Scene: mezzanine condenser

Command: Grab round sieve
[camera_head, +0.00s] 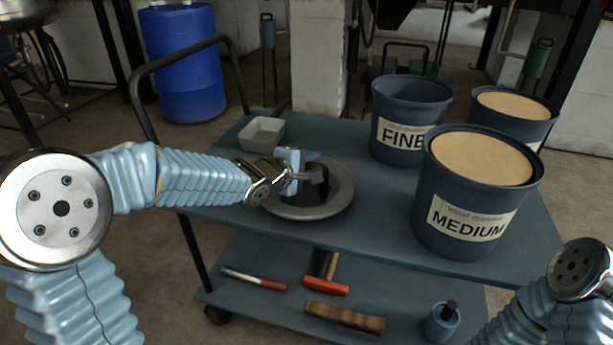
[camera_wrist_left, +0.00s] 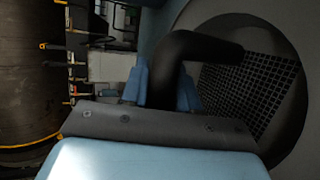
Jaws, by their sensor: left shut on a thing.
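The round sieve (camera_head: 312,211) lies on the top shelf of the cart, left of the buckets, with a grey rim and dark inside. My left gripper (camera_head: 304,172) is over it and hides part of its middle. In the left wrist view, the blue fingers of my left gripper (camera_wrist_left: 164,88) are shut on a thick black bent handle, with the square mesh of the sieve (camera_wrist_left: 252,95) beside it. I cannot tell whether the sieve is lifted off the shelf. My right arm shows at the lower right, but its gripper is out of view.
The FINE bucket (camera_head: 405,108), the MEDIUM bucket (camera_head: 468,205) and another filled bucket (camera_head: 512,116) stand right of the sieve. A small grey tray (camera_head: 262,133) sits behind it. Tools, including a hammer (camera_head: 325,285), lie on the lower shelf. A blue barrel (camera_head: 183,65) stands behind.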

